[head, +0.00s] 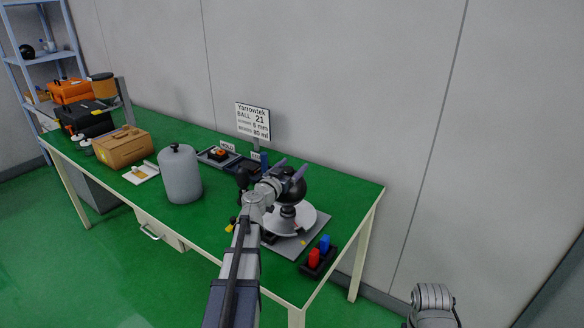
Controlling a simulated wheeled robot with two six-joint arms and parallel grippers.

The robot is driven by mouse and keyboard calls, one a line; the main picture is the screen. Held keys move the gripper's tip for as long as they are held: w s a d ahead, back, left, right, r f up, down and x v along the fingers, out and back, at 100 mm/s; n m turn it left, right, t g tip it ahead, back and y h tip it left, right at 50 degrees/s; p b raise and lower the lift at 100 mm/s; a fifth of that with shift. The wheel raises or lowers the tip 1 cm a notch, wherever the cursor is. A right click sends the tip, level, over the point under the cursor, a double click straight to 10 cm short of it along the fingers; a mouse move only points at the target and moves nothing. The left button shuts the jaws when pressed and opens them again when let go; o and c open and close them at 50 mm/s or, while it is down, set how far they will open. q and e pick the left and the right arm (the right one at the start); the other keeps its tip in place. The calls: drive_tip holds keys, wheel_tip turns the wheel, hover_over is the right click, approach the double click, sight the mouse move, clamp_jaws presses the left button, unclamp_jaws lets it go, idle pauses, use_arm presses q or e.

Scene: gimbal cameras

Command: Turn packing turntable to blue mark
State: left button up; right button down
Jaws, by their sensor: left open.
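The packing turntable (308,219) is a pale round disc on a grey base plate (318,238) near the right end of the green table. A black ball-like object on a dark stand rises from its middle. My left gripper (288,168) is open beside the black ball, its two fingers pointing up and away in the picture. Whether it touches the ball cannot be told. My left arm hides the left part of the turntable. I cannot make out a blue mark on the disc. Part of my right arm shows at the bottom right, without its gripper.
A black tray (305,268) with a red piece (314,258) and a blue piece (324,243) sits at the front right. A grey cylinder (180,176), a brown case (123,147) and a sign (253,121) stand further left. The wall runs behind the table.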

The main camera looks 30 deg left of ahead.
use_arm(q)
clamp_jaws()
idle(0.6)
idle(0.3)
